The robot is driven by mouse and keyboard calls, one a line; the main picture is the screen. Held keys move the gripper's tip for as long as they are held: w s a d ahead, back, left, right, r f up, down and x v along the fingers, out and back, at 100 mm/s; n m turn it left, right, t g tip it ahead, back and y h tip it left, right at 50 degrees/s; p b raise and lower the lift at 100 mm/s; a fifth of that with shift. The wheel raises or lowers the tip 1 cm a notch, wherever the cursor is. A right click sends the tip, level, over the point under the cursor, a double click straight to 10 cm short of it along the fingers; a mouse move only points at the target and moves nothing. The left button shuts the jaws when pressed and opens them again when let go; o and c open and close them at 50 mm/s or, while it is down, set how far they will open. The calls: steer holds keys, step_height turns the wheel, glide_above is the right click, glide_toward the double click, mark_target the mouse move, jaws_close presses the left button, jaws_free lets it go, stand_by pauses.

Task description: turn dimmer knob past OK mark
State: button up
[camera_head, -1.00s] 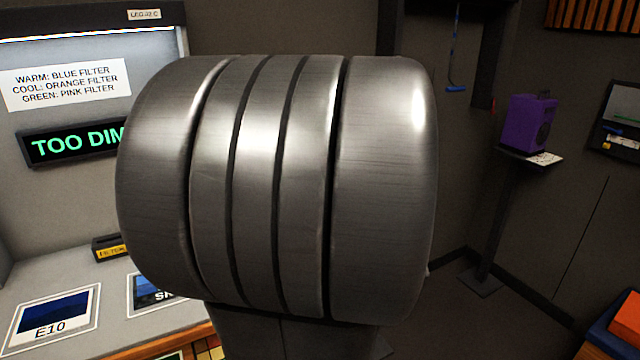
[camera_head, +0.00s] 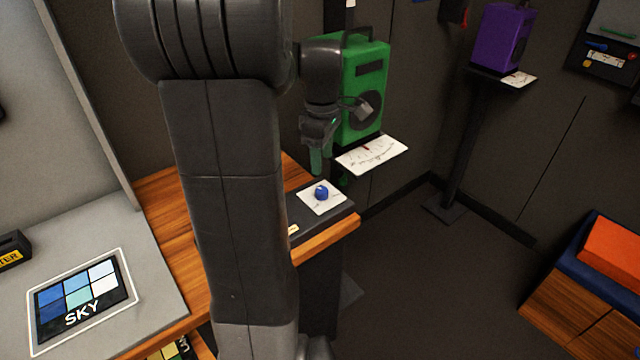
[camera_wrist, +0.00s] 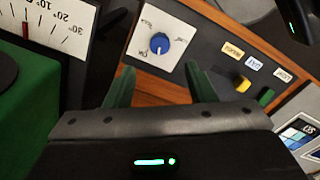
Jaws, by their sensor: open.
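The dimmer knob (camera_head: 321,193) is a small blue knob on a white square plate at the right end of the dark panel on the wooden counter. In the wrist view the knob (camera_wrist: 158,43) shows with a pale pointer line and small print around it, too small to read surely. My gripper (camera_head: 329,171) has green fingers and is close above and behind the knob in the head view. In the wrist view my gripper (camera_wrist: 161,82) is open, its two fingers apart, with the knob beyond the gap between them. Nothing is between the fingers.
A green speaker-like box (camera_head: 364,90) stands behind my gripper, with a white scale card (camera_head: 372,153) before it. A yellow switch (camera_wrist: 242,84) and a green one sit beside the plate. A purple box (camera_head: 502,38) stands farther right.

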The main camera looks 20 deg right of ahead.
mark_target(322, 190)
step_height(322, 190, down, 9)
steer(key=shift+f, duration=0.1)
stand_by(0.3)
steer(key=c, duration=1)
